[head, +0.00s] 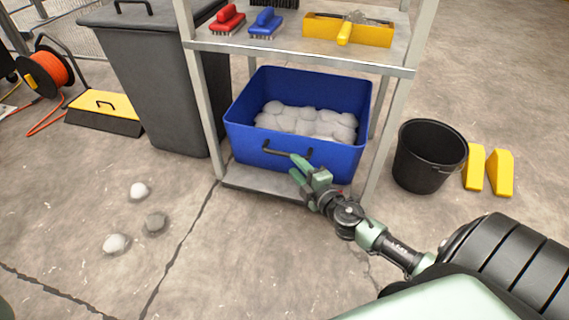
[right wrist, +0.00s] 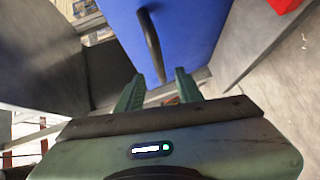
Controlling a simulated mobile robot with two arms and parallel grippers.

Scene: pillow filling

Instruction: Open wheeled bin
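The grey wheeled bin (head: 165,85) stands at the left, beside the shelf. Its lid (head: 150,18) lies shut on top, with a dark handle (head: 133,5) at its upper edge. My right gripper (head: 296,170) is away from it, in front of the blue tub (head: 247,147) on the lower shelf. In the right wrist view its two fingers (right wrist: 158,82) are spread apart, with the end of the tub's dark handle (right wrist: 150,42) between them. Whether they touch the handle I cannot tell. My left gripper is not in view.
The tub holds white filling (head: 305,121). Brushes and a yellow tray (head: 345,30) lie on the shelf (head: 290,55) above. A black bucket (head: 425,160) stands right. Filling clumps (head: 116,244) lie on the open floor. A yellow-topped box (head: 105,105) sits left of the wheeled bin.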

